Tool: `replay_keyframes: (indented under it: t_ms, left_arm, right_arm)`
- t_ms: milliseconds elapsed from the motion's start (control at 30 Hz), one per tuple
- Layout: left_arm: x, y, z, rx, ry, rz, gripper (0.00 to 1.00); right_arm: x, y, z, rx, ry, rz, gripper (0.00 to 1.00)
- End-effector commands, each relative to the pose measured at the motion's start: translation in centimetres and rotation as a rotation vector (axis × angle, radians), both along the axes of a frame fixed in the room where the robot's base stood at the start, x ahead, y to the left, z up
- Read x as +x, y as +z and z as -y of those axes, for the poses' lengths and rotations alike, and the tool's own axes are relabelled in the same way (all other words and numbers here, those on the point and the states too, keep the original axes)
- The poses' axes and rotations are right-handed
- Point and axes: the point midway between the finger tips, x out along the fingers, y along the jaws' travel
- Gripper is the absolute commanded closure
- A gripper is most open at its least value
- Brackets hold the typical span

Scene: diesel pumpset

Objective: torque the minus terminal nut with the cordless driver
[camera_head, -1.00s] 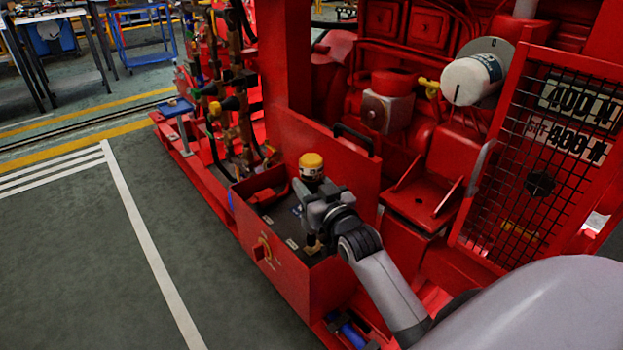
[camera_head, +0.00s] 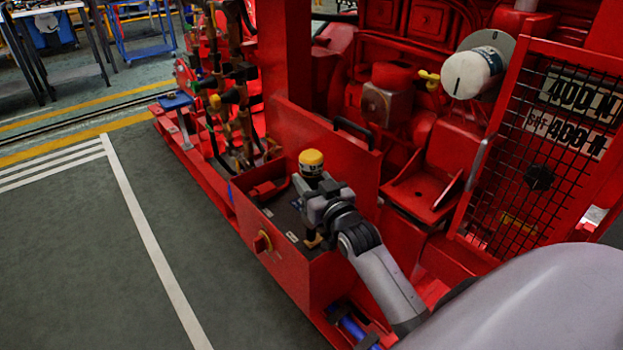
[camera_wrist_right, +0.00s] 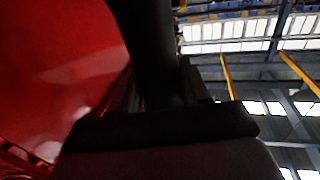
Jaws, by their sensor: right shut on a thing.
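My right gripper (camera_head: 318,208) reaches into the open red battery box (camera_head: 290,270) and is shut on the cordless driver (camera_head: 311,163). The driver has a yellow-orange end facing up and a dark body, and it stands roughly upright over the battery top (camera_head: 284,222). Its lower tip is near the battery's right part, but I cannot tell whether it touches the minus terminal nut, which is hidden. In the right wrist view the driver's dark body (camera_wrist_right: 150,45) runs up between the jaws. My left gripper is not in view.
The raised red lid with a black handle (camera_head: 353,133) stands behind the box. A mesh guard (camera_head: 540,170) and engine parts are at right. Pipes and valves (camera_head: 230,95) stand at back left. The floor (camera_head: 80,260) at left is clear.

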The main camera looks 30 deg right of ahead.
Motion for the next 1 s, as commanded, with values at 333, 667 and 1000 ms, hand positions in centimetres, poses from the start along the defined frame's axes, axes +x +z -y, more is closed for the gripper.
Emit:
replay_keyframes:
  t_ms: [333,667,1000]
  left_arm:
    - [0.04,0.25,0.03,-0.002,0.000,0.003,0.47]
    - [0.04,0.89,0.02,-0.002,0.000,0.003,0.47]
    - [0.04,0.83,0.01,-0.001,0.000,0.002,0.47]
  right_arm:
    - [0.03,0.31,0.00,-0.001,0.000,0.008,1.00]
    - [0.04,0.35,0.01,-0.001,0.000,0.007,1.00]
    - [0.04,0.28,0.01,-0.001,0.000,0.008,1.00]
